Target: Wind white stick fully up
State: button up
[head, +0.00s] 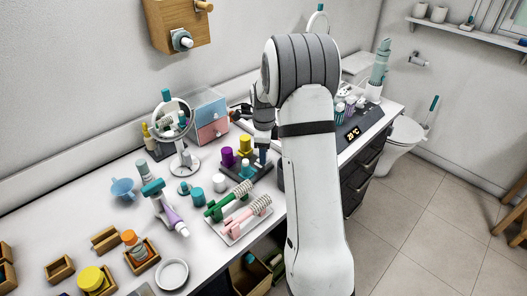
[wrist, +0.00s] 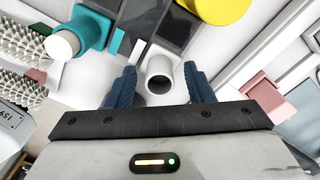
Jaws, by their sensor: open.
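A white round tube (wrist: 160,75) with a dark hollow top stands between my gripper's two blue fingers in the wrist view. I take it to be the white stick, with nothing visibly raised above its rim. My gripper (wrist: 161,90) is open, one finger on each side, with visible gaps between the fingers and the tube. In the head view my gripper (head: 262,146) is low over the right end of the dark holder (head: 240,172), and my arm hides part of that area. The tube cannot be told clearly there.
A teal cylinder with a white end (wrist: 85,35) is close to the left finger in the wrist view. A yellow round piece (wrist: 215,8) is at the top. The head view shows a purple stick (head: 227,157), a white tray (head: 240,225) with brushes, and a drawer box (head: 209,120).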

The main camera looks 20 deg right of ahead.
jog(key=shift+f, duration=0.3)
jog(key=c, duration=1)
